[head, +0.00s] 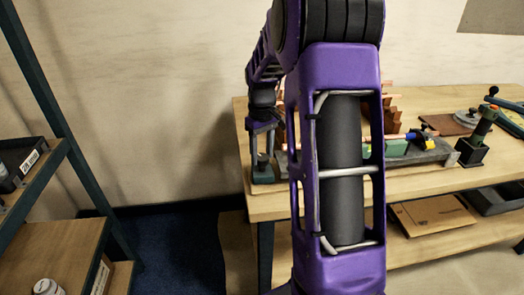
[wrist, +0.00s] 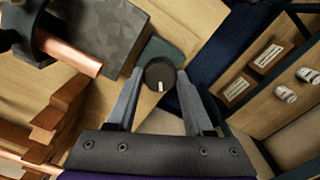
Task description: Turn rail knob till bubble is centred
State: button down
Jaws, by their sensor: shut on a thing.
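The rail knob (wrist: 160,73) is a dark round knob with a pale mark on its face, seen in the wrist view. My gripper (wrist: 158,80) is shut on it, with one finger on each side. In the head view my gripper (head: 262,143) points down at the knob at the left end of the bench, above a dark green foot (head: 263,175). A grey rail (head: 425,156) runs along the bench, largely hidden behind my arm. A small yellow-green piece (head: 397,147) sits by it; I cannot make out a bubble in either view.
A copper pipe (wrist: 72,56) and stepped reddish-brown blocks (wrist: 60,115) stand close left of my gripper in the wrist view. A shelf (head: 45,245) is at the far left, with open floor between.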

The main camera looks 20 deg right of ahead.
aim_at(262, 156)
jog(key=m+p, duration=0.1)
jog(key=m, duration=0.6)
dwell(0.5)
jog(key=shift+c, duration=1.4)
grip_release()
jog(key=shift+r, duration=0.1)
notch_tip(262, 156, up, 17)
jog(key=p, duration=0.1)
jog(key=shift+r, duration=0.15)
